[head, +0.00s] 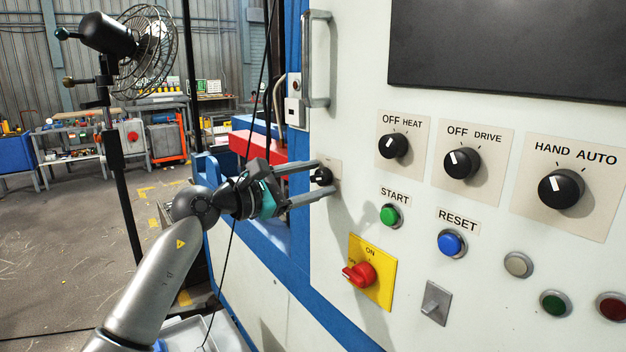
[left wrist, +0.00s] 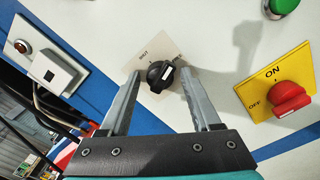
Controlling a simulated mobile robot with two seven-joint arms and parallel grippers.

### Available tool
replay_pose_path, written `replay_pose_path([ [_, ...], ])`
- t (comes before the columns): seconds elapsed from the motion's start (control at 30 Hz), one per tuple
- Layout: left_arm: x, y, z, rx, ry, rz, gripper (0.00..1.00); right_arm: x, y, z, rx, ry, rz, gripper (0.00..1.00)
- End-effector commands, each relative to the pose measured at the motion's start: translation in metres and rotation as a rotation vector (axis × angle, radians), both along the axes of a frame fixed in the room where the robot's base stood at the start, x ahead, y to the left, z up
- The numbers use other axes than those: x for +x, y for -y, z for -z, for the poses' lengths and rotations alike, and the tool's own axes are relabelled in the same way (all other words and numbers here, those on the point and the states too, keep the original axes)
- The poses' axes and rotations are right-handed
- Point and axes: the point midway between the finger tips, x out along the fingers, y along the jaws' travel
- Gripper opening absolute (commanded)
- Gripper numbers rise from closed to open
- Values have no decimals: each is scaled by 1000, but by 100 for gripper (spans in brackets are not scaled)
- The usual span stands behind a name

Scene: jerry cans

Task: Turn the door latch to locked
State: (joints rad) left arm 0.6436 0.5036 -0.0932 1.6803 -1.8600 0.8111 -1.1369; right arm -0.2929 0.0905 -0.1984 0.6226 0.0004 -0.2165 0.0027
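The door latch is a black round knob (head: 321,176) with a white mark, on a beige plate at the left edge of the white panel. In the left wrist view the knob (left wrist: 157,80) sits on its plate (left wrist: 172,47), whose small lettering is hard to read. My left gripper (head: 328,177) is open, with one finger above and one below the knob in the head view. In the left wrist view its fingertips (left wrist: 162,72) lie on either side of the knob, with visible gaps. I cannot tell whether either finger touches it. My right gripper is out of view.
Right of the latch are a green START button (head: 389,214), a red switch on a yellow plate (head: 372,271) and HEAT (head: 394,146) and DRIVE (head: 462,163) knobs. A metal door handle (head: 318,58) is above. A fan (head: 150,50) stands behind my left arm.

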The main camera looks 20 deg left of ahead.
Motion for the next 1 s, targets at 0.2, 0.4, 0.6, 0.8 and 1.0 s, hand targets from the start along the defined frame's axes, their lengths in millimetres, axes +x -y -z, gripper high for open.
replay_pose_path([
  [0.2, 0, 0, 0, 0, 0, 0, 38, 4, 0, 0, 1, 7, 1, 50],
  [0.4, 0, 0, 0, 0, 0, 0, 16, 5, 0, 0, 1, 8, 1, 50],
  [0.6, 0, 0, 0, 0, 0, 0, 0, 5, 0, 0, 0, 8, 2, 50],
  [0.8, 0, 0, 0, -4, -4, -1, 0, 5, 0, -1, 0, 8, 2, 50],
  [1.0, 0, -1, -1, -39, -32, 0, 0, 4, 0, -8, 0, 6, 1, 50],
])
